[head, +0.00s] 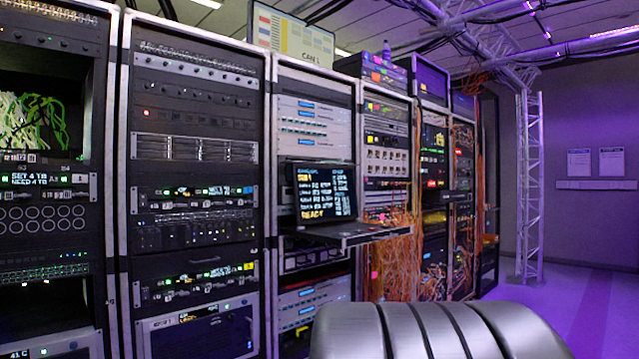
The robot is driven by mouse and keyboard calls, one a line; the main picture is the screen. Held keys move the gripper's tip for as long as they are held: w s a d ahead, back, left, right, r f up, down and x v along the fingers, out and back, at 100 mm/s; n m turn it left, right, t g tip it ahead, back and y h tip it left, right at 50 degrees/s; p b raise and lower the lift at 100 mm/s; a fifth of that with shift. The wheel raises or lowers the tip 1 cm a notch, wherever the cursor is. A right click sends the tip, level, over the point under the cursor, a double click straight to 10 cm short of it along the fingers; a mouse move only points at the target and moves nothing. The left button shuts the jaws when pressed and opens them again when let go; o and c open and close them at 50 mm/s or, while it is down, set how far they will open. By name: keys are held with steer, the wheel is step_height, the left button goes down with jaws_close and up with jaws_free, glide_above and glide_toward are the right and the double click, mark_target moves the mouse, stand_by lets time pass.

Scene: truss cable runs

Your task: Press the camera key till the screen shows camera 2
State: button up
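A pale screen (292,36) with yellow, red and grey blocks stands on top of the racks, and its label appears to read "CAM 1". An open laptop (325,190) sits on a pulled-out shelf in the middle rack. Its dark display shows several lines of text, the last reading like "READY". I cannot pick out which control is the camera key; the rack panels carry many small buttons and lights. My gripper is not in view.
A row of tall equipment racks (195,95) runs from the left into the distance. The laptop shelf (345,236) juts out from the rack fronts. Orange cables (398,262) hang beyond it. A metal truss (529,185) stands at the right, with open purple-lit floor (590,300) nearby.

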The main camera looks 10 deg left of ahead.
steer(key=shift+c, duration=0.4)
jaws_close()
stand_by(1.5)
